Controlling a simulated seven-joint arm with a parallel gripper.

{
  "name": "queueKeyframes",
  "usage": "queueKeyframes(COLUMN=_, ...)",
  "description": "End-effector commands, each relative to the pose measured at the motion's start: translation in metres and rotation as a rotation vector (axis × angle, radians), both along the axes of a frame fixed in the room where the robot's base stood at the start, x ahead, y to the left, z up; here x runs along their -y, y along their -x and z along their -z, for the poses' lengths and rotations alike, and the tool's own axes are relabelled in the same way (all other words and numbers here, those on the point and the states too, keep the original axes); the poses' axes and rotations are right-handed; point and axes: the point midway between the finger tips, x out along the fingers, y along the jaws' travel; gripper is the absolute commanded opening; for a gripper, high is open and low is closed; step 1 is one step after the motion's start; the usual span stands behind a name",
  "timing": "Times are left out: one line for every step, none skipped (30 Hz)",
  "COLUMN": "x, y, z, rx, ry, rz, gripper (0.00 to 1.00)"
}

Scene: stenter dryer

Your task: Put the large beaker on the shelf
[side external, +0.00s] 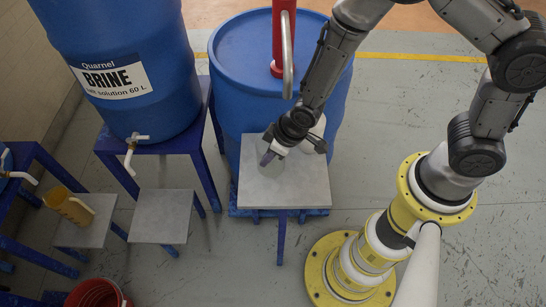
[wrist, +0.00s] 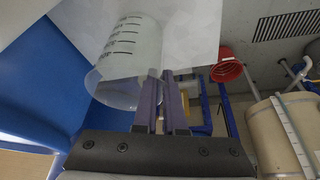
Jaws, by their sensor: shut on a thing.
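A clear beaker (wrist: 130,62) with dark graduation marks shows large in the wrist view, against a pale grey plate (wrist: 190,35). My gripper (wrist: 160,90) has its purple fingers close together at the beaker's wall and is shut on it. In the side view my gripper (side external: 267,157) is low over the grey-topped shelf (side external: 300,188) in front of the blue drum. The beaker is hard to make out there, faint and partly hidden by my gripper. I cannot tell whether its base touches the shelf top.
A blue drum (side external: 235,50) with a red pump (side external: 283,40) stands behind the shelf. A brine barrel (side external: 130,60) with a white tap is on a blue stand at left. Lower grey-topped stands (side external: 160,215) hold a yellow jug (side external: 68,206). A red bucket (side external: 97,294) is at bottom left.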

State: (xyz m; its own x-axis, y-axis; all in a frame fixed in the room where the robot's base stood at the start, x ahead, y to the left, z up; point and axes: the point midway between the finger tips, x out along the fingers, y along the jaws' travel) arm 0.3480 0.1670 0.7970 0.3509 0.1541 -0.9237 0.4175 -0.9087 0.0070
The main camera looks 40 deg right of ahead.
Motion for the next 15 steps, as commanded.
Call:
queueKeyframes(x=0.0002, y=0.0006, z=0.0006, rx=-0.002, ry=0.001, rz=0.0, gripper=0.0)
queueKeyframes(x=0.0002, y=0.0006, z=0.0006, rx=-0.002, ry=0.001, rz=0.0, gripper=0.0)
queueKeyframes(x=0.0001, y=0.0004, z=0.0004, rx=-0.001, ry=0.0, rz=0.0, gripper=0.0)
queueKeyframes(x=0.0001, y=0.0005, z=0.0004, rx=-0.001, ry=0.0, rz=0.0, gripper=0.0)
queueKeyframes(x=0.0001, y=0.0005, z=0.0004, rx=-0.001, ry=0.0, rz=0.0, gripper=0.0)
queueKeyframes(x=0.0001, y=0.0005, z=0.0004, rx=-0.001, ry=0.0, rz=0.0, gripper=0.0)
queueKeyframes(x=0.0001, y=0.0005, z=0.0004, rx=-0.001, ry=0.0, rz=0.0, gripper=0.0)
queueKeyframes(x=0.0001, y=0.0005, z=0.0004, rx=-0.001, ry=0.0, rz=0.0, gripper=0.0)
queueKeyframes(x=0.0001, y=0.0004, z=0.0003, rx=-0.001, ry=0.0, rz=0.0, gripper=0.0)
queueKeyframes(x=0.0001, y=0.0004, z=0.0, rx=-0.001, ry=0.0, rz=0.0, gripper=0.0)
queueKeyframes(x=0.0, y=0.0003, z=-0.0006, rx=-0.001, ry=0.0, rz=0.0, gripper=0.0)
queueKeyframes(x=0.0, y=0.0001, z=-0.0019, rx=0.0, ry=0.0, rz=0.001, gripper=0.0)
queueKeyframes(x=-0.0001, y=-0.0001, z=-0.0032, rx=0.0, ry=0.0, rz=0.001, gripper=0.0)
queueKeyframes(x=-0.0001, y=-0.0002, z=-0.0049, rx=0.0, ry=0.0, rz=0.001, gripper=0.0)
queueKeyframes(x=-0.0002, y=-0.0003, z=-0.0076, rx=0.001, ry=-0.001, rz=0.001, gripper=0.0)
